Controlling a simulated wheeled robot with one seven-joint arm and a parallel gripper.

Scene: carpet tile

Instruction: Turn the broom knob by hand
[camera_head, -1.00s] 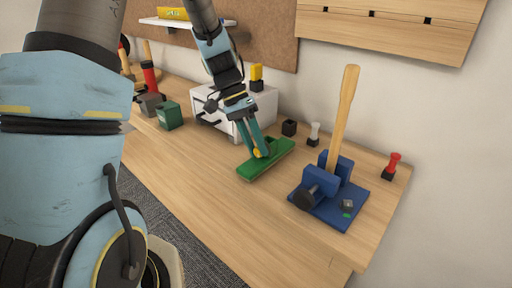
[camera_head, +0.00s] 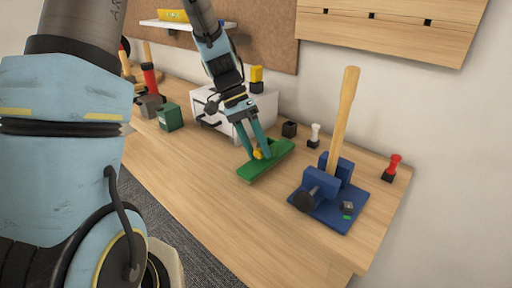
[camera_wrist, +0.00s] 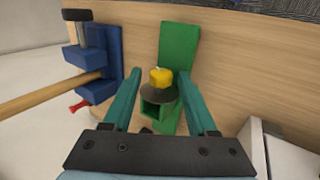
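A green broom head (camera_head: 277,157) lies on the workbench; it also shows in the wrist view (camera_wrist: 180,45). A yellow knob (camera_wrist: 161,76) sits on a dark round disc (camera_wrist: 158,93) above a green socket on its side. In the head view the knob (camera_head: 258,154) is partly hidden by my fingers. My gripper (camera_head: 259,157) points down over the broom head. Its two teal fingers are apart, one on each side of the knob. In the wrist view gaps show between the knob and both fingers.
A blue clamp stand (camera_head: 326,208) holding an upright wooden handle (camera_head: 344,115) stands to the right. A white drawer box (camera_head: 215,120) is behind my gripper. A green box (camera_head: 170,118) stands further left. The bench front is clear.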

